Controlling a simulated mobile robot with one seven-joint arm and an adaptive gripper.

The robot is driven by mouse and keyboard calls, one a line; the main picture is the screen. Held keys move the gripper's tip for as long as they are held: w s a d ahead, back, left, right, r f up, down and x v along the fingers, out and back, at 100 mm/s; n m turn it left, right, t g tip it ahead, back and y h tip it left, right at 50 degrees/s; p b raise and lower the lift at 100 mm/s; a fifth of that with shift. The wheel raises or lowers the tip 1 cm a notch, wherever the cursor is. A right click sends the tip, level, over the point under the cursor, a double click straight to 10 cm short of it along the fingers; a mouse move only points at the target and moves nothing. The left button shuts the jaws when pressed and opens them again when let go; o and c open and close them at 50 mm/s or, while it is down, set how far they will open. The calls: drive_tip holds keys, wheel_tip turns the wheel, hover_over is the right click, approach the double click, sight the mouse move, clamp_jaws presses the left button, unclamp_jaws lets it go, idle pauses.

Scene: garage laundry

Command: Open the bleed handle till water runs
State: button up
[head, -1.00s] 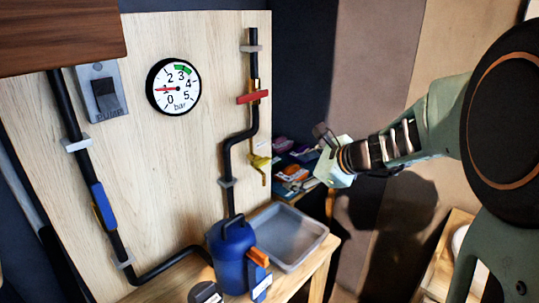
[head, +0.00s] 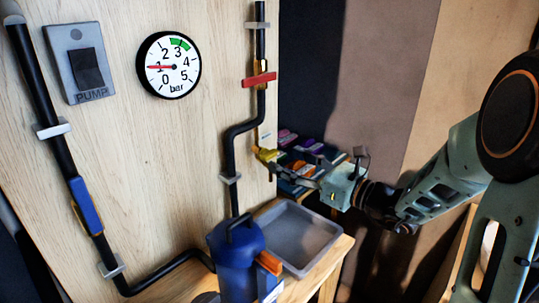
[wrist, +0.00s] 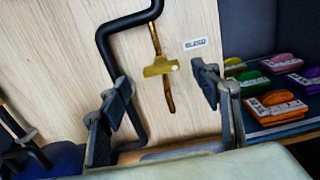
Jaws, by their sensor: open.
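The yellow bleed handle (head: 266,154) sits on a thin brass pipe low on the right side of the wooden board. In the wrist view the yellow handle (wrist: 159,67) lies crosswise to its brass pipe (wrist: 168,98), which ends in a downward spout. My gripper (head: 284,167) is close to the handle from the right. In the wrist view my gripper (wrist: 161,80) is open, with one finger left and one right of the handle, and nothing held. The grey tray (head: 327,248) is below; no water shows. A small label (wrist: 194,44) is beside the pipe.
The gauge (head: 168,65) needle points near 1 bar. A red handle (head: 259,79) is crosswise on the right pipe; a blue handle (head: 85,206) lies along the left pipe. A blue vessel (head: 236,262) stands below. Coloured tagged items (wrist: 276,107) lie on a shelf at right.

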sight(273, 155)
drive_tip(key=x, duration=0.6)
drive_tip(key=shift+w+a, duration=0.2)
drive_tip(key=shift+a, duration=0.1)
drive_tip(key=c, duration=1.2)
drive_tip(key=shift+f+b, duration=0.1)
drive_tip(key=shift+b, duration=0.2)
